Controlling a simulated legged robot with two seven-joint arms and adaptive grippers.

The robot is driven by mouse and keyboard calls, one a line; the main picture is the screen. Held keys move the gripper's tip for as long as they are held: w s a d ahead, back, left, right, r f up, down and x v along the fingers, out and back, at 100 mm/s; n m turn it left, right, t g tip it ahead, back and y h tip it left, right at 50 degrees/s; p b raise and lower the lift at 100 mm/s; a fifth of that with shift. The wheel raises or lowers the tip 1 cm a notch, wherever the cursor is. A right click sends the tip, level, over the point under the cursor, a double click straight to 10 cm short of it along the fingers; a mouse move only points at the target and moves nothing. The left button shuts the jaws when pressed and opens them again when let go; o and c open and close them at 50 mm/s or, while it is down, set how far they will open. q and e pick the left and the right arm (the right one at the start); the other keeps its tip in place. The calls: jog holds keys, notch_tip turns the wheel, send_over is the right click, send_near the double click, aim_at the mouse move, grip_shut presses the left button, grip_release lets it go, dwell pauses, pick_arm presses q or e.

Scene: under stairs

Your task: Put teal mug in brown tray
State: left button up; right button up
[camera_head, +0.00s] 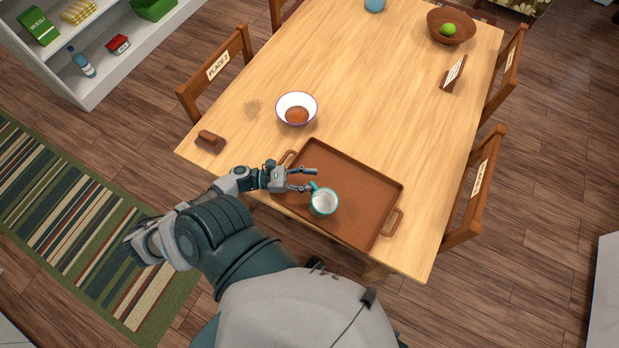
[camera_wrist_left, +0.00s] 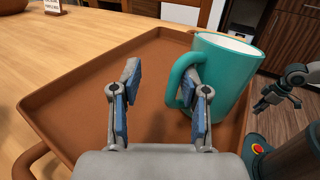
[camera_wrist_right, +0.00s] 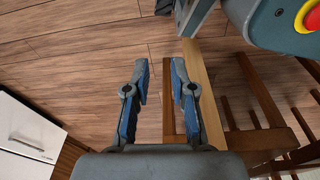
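The teal mug (camera_head: 323,203) stands upright on the floor of the brown tray (camera_head: 352,180), near the tray's front left part. Its inside is white. In the left wrist view the mug (camera_wrist_left: 231,75) is at right, with its handle toward my fingers. My left gripper (camera_head: 308,179) is open, above the left side of the tray. One of its fingers overlaps the mug's handle in the left wrist view (camera_wrist_left: 162,78); I cannot tell whether it touches. My right gripper (camera_wrist_right: 160,80) is open and empty, over the floor beside the wooden table.
A white bowl (camera_head: 297,107) with a brown thing in it stands behind the tray. A small brown object (camera_head: 210,139) lies near the left table corner. A brown bowl (camera_head: 451,26) with a green fruit is far right. Chairs surround the table; its middle is clear.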

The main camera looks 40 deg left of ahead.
pick_arm(q)
jog(key=shift+d, duration=0.2)
grip_shut()
jog(key=shift+d+r, duration=0.1)
jog(key=shift+r, duration=0.05)
pick_arm(e)
jog(key=shift+d, duration=0.2)
jog(key=shift+a, duration=0.1)
pick_arm(q)
jog(key=shift+a, duration=0.2)
